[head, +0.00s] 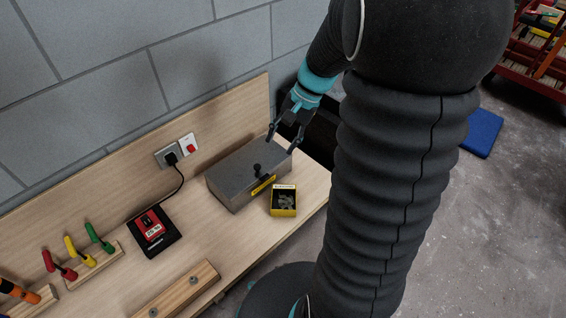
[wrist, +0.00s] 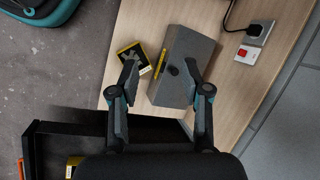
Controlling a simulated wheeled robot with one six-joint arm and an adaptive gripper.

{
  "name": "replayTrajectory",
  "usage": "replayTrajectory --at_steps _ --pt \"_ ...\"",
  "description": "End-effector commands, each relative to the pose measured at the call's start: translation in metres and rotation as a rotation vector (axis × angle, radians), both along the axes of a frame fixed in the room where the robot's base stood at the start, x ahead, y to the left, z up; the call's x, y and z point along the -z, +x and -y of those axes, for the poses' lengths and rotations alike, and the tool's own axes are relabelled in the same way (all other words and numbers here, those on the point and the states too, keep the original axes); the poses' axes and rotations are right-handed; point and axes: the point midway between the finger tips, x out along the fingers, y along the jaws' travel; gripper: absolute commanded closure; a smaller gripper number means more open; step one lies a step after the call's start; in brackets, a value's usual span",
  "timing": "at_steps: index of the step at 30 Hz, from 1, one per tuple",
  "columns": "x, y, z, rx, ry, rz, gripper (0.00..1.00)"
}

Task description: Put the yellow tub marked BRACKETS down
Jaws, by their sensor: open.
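A small yellow tub (head: 284,211) with grey metal pieces in it stands upright on the wooden bench, just in front of a grey box. Its label is too small to read. The tub also shows in the wrist view (wrist: 147,69), partly behind one finger. My gripper (head: 284,140) is open and empty, above the far end of the grey box, apart from the tub. In the wrist view my gripper's fingers (wrist: 160,70) are spread wide with nothing between them, well above the bench.
The grey box (head: 238,172) has a dark knob and a yellow label. A charger (head: 153,231), coloured-handled tools (head: 78,252) and a wooden batten (head: 178,291) are on the bench. A black open container (wrist: 60,140) holds a yellow item (wrist: 73,166).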

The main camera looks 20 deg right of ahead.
Motion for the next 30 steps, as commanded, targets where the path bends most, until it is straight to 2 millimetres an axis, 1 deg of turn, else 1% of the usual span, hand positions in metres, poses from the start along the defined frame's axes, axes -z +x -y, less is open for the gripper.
replayTrajectory --at_steps 1,6,15,21,24,30 --pt "-0.012 -0.009 -0.009 -0.044 -0.037 0.035 0.53" --pt "-0.043 -0.040 -0.031 -0.188 -0.164 0.141 0.53" --pt "-0.082 -0.098 -0.057 -0.427 -0.380 0.346 0.53" --pt "-0.097 -0.133 -0.066 -0.564 -0.511 0.485 0.53" --pt "-0.101 -0.145 -0.068 -0.611 -0.558 0.537 0.53" --pt "-0.104 -0.157 -0.069 -0.657 -0.606 0.589 0.53"
